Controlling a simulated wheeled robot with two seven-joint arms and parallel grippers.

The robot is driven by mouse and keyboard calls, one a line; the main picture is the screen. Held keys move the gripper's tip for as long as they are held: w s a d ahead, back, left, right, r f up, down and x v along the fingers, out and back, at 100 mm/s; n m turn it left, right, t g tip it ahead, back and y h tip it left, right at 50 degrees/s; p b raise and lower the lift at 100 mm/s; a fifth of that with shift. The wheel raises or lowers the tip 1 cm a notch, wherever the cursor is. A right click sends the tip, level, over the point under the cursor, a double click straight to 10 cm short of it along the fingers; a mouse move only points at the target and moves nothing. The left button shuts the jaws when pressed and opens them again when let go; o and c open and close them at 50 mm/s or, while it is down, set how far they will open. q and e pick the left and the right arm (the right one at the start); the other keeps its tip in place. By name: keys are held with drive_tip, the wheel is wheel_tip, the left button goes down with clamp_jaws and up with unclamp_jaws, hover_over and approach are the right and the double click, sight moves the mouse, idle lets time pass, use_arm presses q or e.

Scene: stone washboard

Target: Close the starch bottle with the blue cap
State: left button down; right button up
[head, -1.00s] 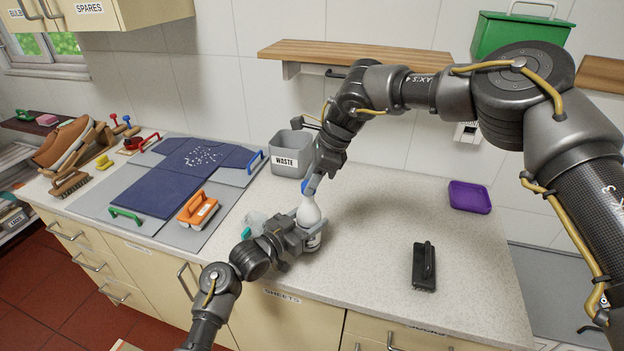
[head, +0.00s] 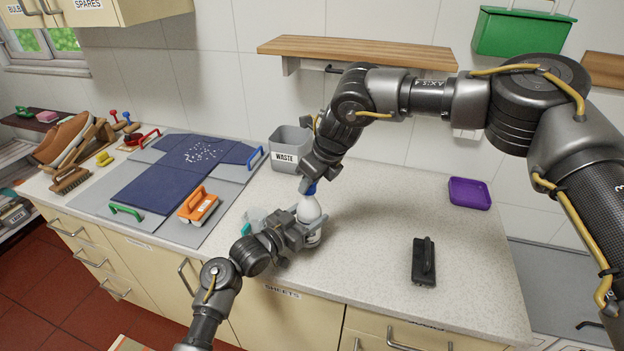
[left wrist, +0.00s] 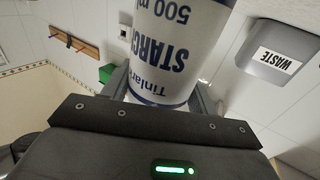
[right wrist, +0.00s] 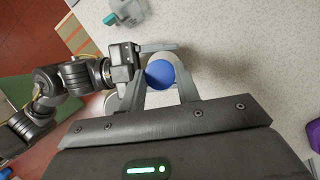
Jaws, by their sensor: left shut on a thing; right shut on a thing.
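The white starch bottle (head: 309,209) stands on the counter, leaning slightly in the head view. My right gripper (head: 311,182) is shut on the blue cap (head: 308,188), right at the bottle's top. The cap also shows between the fingers in the right wrist view (right wrist: 160,74). The fingers and cap hide the bottle's mouth, so I cannot tell whether the cap is seated or just above it.
A grey waste bin (head: 291,143) stands behind the bottle.

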drive_tip(key=m, duration=0.1)
drive_tip(key=m+h, duration=0.1)
drive_tip(key=m, duration=0.1)
drive_tip(key=m+t, duration=0.1)
drive_tip(key=m, duration=0.1)
drive_tip(key=shift+s+a+h, duration=0.15)
drive_tip(key=shift+a+h, duration=0.15)
drive_tip(key=shift+h, duration=0.1)
drive_tip(key=m, duration=0.1)
drive_tip(key=m+h, duration=0.1)
drive_tip(key=m, duration=0.1)
drive_tip(key=m+h, duration=0.1)
drive_tip(key=m, duration=0.1)
drive_tip(key=shift+a+t, duration=0.3)
drive_tip(key=m+h, duration=0.2)
drive_tip(key=m, duration=0.3)
drive_tip(key=shift+f, duration=0.15)
drive_tip(key=m, duration=0.2)
drive_tip(key=shift+a+m+g+h, duration=0.1)
drive_tip(key=shift+m+g+h, duration=0.3)
drive_tip(key=o, duration=0.9)
drive_tip(key=shift+o, duration=0.2)
